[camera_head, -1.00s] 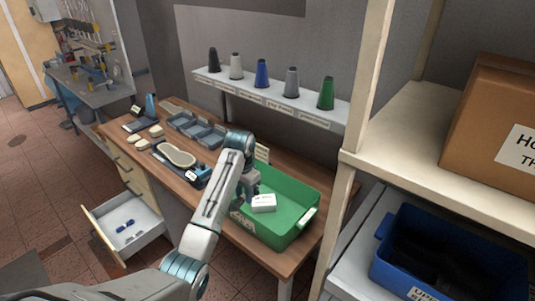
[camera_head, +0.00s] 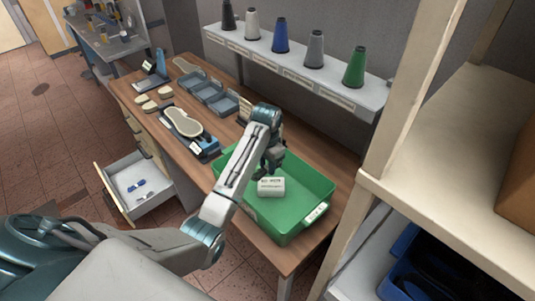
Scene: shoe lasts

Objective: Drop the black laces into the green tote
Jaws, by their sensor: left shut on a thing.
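The green tote (camera_head: 315,214) stands on the near right end of the wooden bench. My left gripper (camera_head: 271,172) is over the tote and shut on a small white labelled packet (camera_head: 271,187). The packet shows against the tote's inside; I cannot tell whether it touches the floor of the tote. Its print is too small to read, so I cannot tell whether it is the black laces. I see no loose black laces. My left arm hides part of the tote's left side. My right gripper is not in view.
A shelf with several coloured cones (camera_head: 355,68) runs behind the bench. Grey trays (camera_head: 208,90) and a sole-shaped piece (camera_head: 184,121) lie left of the tote. An open drawer (camera_head: 140,184) juts out at left. A pale rack (camera_head: 440,185) with a blue bin (camera_head: 402,243) stands at right.

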